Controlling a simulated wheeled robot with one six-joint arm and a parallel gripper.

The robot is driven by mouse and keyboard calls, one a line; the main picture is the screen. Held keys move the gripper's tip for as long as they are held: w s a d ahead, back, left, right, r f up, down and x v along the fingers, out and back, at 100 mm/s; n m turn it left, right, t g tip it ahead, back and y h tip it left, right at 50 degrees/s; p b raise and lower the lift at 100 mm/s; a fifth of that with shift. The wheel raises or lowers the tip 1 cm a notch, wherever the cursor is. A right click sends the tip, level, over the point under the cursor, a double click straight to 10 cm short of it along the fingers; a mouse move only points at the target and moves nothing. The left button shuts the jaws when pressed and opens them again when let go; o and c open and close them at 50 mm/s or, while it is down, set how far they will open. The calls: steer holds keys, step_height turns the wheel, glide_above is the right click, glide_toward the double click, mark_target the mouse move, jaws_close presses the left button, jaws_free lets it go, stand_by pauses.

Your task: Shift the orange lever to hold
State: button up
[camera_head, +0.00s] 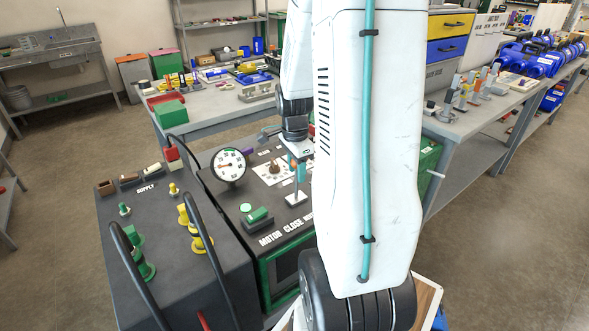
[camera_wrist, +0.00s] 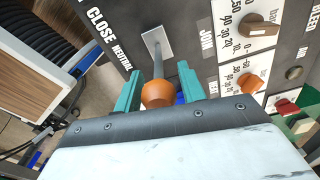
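The orange lever (camera_wrist: 157,93) shows in the wrist view as a grey shaft with a rounded orange end, rising from a pale plate on the dark panel. Its shaft and plate (camera_head: 297,198) show in the head view, close to my arm. My gripper (camera_wrist: 158,88) has two teal fingers, one on each side of the orange end. They look spread, with small gaps, and not closed on it. In the head view my arm hides most of the gripper. The words CLOSE and NEUTRAL are printed beside the lever; no "hold" label is readable.
A brown knob (camera_wrist: 258,28), an orange dial knob (camera_wrist: 248,83) and a red knob (camera_wrist: 285,106) sit right of the lever in the wrist view. A round gauge (camera_head: 228,165) and a green switch (camera_head: 258,216) stand on the panel. Black hoses (camera_head: 208,250) arch at left.

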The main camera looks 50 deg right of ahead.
steer(key=shift+o, duration=0.5)
steer(key=r, duration=0.7)
steer(key=shift+a+r, duration=0.2)
steer(key=shift+r, duration=0.2)
